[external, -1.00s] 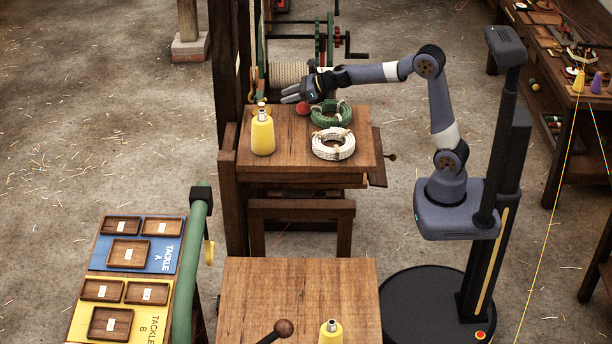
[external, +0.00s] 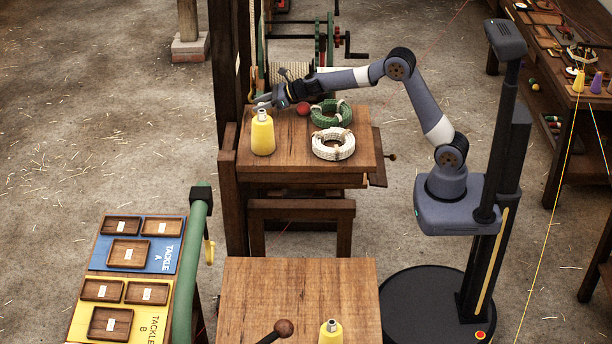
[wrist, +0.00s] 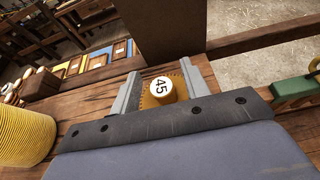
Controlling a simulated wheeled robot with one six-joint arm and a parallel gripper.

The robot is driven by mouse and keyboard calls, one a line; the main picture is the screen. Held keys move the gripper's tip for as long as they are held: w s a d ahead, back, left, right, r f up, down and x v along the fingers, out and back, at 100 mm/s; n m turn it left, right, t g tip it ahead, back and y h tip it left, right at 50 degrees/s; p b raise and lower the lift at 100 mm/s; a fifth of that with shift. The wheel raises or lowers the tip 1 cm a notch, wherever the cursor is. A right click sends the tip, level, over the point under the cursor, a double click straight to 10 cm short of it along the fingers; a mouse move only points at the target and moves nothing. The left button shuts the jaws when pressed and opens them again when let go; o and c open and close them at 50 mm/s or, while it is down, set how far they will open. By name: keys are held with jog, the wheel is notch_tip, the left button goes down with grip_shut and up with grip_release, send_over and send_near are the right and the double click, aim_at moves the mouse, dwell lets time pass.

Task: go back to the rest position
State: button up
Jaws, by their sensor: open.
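My gripper (external: 264,103) is stretched out over the far left part of the wooden bench (external: 300,163). In the external view the spool is mostly hidden behind my gripper. A yellow cone of thread (external: 262,137) stands upright just in front of my gripper; its ribbed side (wrist: 24,136) fills the left of the wrist view.
A red ball (external: 303,109), a green rope coil (external: 331,113) and a white rope coil (external: 333,145) lie to the right on the bench. A dark wooden post (external: 228,80) rises close at the left. The tackle board (external: 170,262) and a nearer table (external: 300,285) are in front.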

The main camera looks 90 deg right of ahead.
notch_tip(320, 180, up, 10)
jog(key=p, duration=0.2)
jog(key=s+d+m+h, duration=0.25)
jog(key=s+d, duration=0.35)
jog(key=s, duration=0.4)
jog(key=s+d+m+h, duration=0.25)
jog(key=s+d, duration=0.35)
jog(key=s, duration=0.4)
jog(key=s+d+f+m+g+h+b, duration=0.1)
jog(key=s+d+f, duration=0.1)
jog(key=s+f, duration=0.2)
jog(key=s+d+f+m+g+h+b, duration=0.1)
jog(key=s+f, duration=0.3)
jog(key=s, duration=0.5)
jog(key=shift+d+f+h, duration=0.2)
jog(key=shift+d+h, duration=0.3)
jog(key=shift+d, duration=0.2)
